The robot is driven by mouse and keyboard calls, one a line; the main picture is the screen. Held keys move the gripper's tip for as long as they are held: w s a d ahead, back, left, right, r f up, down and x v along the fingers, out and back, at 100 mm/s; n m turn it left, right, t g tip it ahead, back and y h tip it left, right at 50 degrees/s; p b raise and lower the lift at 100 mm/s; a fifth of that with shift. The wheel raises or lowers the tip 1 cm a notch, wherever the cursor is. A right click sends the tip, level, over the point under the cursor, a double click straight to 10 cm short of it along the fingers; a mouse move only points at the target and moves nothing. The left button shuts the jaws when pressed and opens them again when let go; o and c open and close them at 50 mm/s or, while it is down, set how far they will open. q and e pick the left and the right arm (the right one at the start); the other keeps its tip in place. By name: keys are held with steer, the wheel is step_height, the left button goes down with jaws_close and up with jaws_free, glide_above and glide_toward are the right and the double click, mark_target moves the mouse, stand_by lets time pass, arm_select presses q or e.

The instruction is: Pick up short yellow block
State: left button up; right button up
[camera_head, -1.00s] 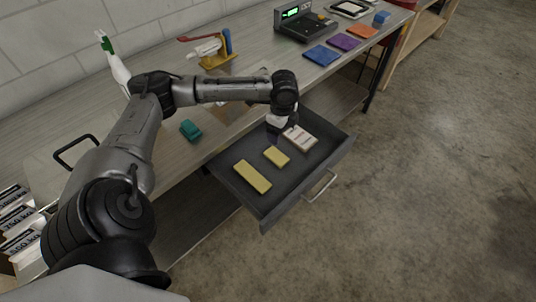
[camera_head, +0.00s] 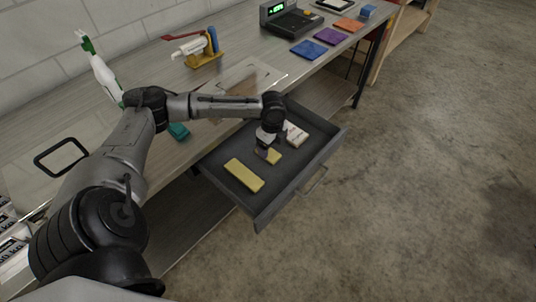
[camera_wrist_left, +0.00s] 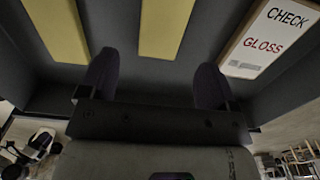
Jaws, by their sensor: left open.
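The short yellow block (camera_head: 273,157) lies flat in the open dark drawer, between the long yellow block and a white card. In the head view my left gripper (camera_head: 264,150) is just above it and hides part of it. In the left wrist view the short yellow block (camera_wrist_left: 164,28) lies ahead, between the lines of my two open fingers (camera_wrist_left: 155,85). The fingers are apart and hold nothing. The long yellow block (camera_head: 243,174) lies to the left; it also shows in the left wrist view (camera_wrist_left: 56,28). My right gripper is not in view.
The drawer (camera_head: 262,209) has raised walls and a front handle. The white card (camera_head: 295,134) reads "CHECK GLOSS" in the left wrist view (camera_wrist_left: 268,38). A teal object (camera_head: 179,131) is on the bench, partly behind my arm.

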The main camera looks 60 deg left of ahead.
mark_target(272, 156)
arm_select(q)
steer(key=f+b, duration=0.2)
steer(key=f, duration=0.2)
steer(key=shift+d+f, duration=0.2)
steer(key=shift+f, duration=0.4)
steer(key=c, duration=0.9)
steer(key=shift+c, duration=0.5)
steer(key=shift+r, duration=0.15)
